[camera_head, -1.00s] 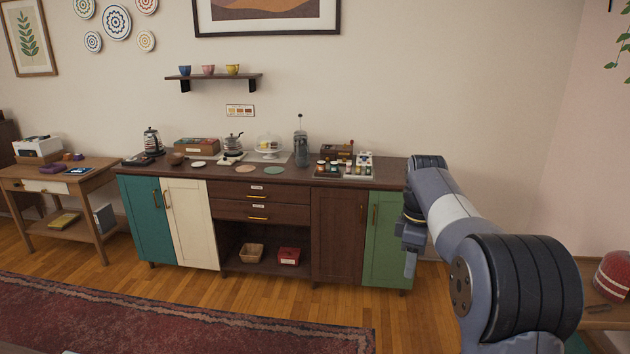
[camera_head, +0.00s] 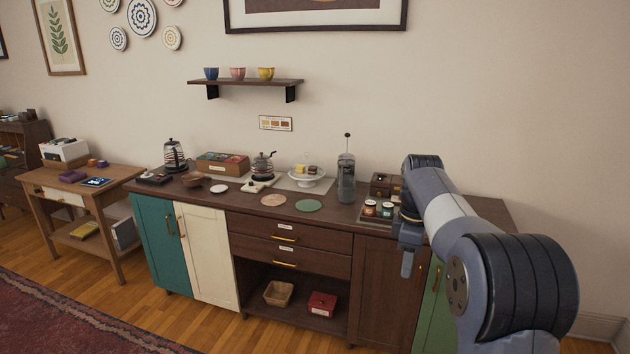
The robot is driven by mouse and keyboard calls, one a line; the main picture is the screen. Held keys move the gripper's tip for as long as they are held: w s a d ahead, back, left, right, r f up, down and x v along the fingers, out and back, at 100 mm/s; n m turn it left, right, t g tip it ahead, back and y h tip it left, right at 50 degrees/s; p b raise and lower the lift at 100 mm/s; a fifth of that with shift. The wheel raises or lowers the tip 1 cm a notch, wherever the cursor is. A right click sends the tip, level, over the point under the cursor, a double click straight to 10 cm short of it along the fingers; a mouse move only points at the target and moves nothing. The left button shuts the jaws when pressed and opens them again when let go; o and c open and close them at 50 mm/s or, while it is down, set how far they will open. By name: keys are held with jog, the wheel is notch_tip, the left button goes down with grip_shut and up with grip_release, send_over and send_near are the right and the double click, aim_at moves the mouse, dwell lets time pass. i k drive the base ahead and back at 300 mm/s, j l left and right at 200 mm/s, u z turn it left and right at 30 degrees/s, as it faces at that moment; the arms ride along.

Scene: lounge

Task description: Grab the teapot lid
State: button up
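A small glass-and-dark teapot (camera_head: 262,166) stands on the wooden counter, left of the cake stand. Its lid appears to sit on top with a dark knob, but it is too small to be sure. My gripper (camera_head: 407,264) hangs down at the right, in front of the counter's right part and well apart from the teapot. Its fingers are too small and edge-on to show whether they are open, and I see nothing held in it.
An electric kettle (camera_head: 174,156), a wooden tea box (camera_head: 222,164), a cake stand (camera_head: 306,180) and a tall French press (camera_head: 346,180) stand near the teapot. Open floor lies before the cabinet (camera_head: 208,258).

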aim_at(261, 156)
jog(key=i+j+u, duration=0.2)
jog(key=i+u, duration=0.2)
jog(key=i, duration=0.15)
jog(key=i+u, duration=0.4)
jog(key=i, duration=0.2)
jog(key=i+l+u, duration=0.2)
jog(key=i+u, duration=0.25)
jog(key=i, duration=0.15)
jog(key=i+j+z, duration=0.2)
jog(key=i+z, duration=0.25)
jog(key=i, duration=0.25)
jog(key=i+j+z, duration=0.45)
jog(key=i, duration=0.25)
jog(key=i+j+z, duration=0.45)
jog(key=i+j, duration=0.15)
jog(key=j, duration=0.1)
